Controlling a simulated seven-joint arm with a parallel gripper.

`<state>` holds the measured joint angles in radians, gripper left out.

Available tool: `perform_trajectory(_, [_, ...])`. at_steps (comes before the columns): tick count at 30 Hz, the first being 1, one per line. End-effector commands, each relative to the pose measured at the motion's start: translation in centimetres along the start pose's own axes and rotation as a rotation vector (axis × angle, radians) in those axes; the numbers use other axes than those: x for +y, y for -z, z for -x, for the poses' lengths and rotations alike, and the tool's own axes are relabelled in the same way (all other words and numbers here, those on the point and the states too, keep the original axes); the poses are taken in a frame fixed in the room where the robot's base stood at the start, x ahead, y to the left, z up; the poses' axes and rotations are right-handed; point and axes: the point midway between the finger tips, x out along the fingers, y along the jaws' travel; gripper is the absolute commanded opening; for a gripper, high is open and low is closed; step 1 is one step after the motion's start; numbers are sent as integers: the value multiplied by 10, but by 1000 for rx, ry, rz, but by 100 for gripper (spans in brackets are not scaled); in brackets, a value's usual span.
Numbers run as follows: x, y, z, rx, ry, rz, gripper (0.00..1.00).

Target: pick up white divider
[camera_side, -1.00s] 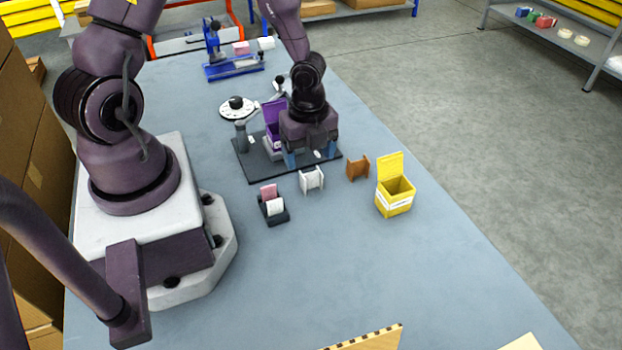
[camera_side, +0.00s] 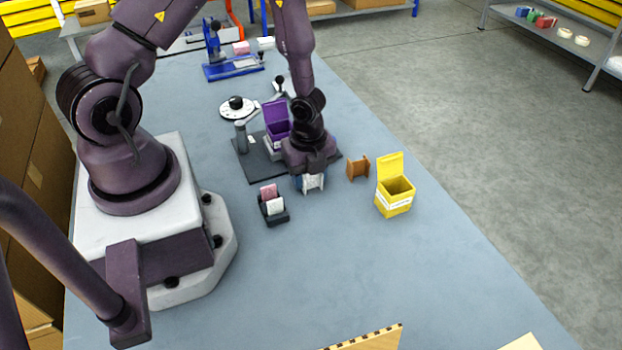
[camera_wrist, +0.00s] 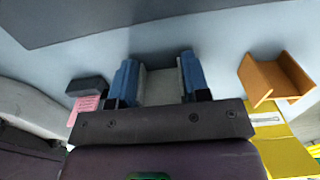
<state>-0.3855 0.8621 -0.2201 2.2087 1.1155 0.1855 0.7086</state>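The white divider (camera_side: 314,183) stands upright on the table under my gripper, partly hidden by it in the side view. In the wrist view the white divider (camera_wrist: 161,88) shows between the two blue fingers. My gripper (camera_wrist: 162,78) points down with its fingers apart, one on each side of the divider. It looks open, though whether the fingers touch the divider's walls is hard to see. In the side view my gripper (camera_side: 311,182) is low over the divider, with one blue finger just left of it.
A brown divider (camera_side: 358,167) and an open yellow box (camera_side: 395,196) stand to the right. A dark holder with pink and white cards (camera_side: 273,206) is to the left. A dark plate (camera_side: 253,168) with an open purple box (camera_side: 277,120) lies behind.

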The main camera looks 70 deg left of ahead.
Motion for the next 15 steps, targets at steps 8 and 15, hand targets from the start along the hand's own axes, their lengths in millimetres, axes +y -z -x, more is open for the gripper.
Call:
perform_trajectory(8, [0, 0, 0, 0, 0, 0, 20])
perform_trajectory(15, [0, 0, 7, 1, 1, 2, 20])
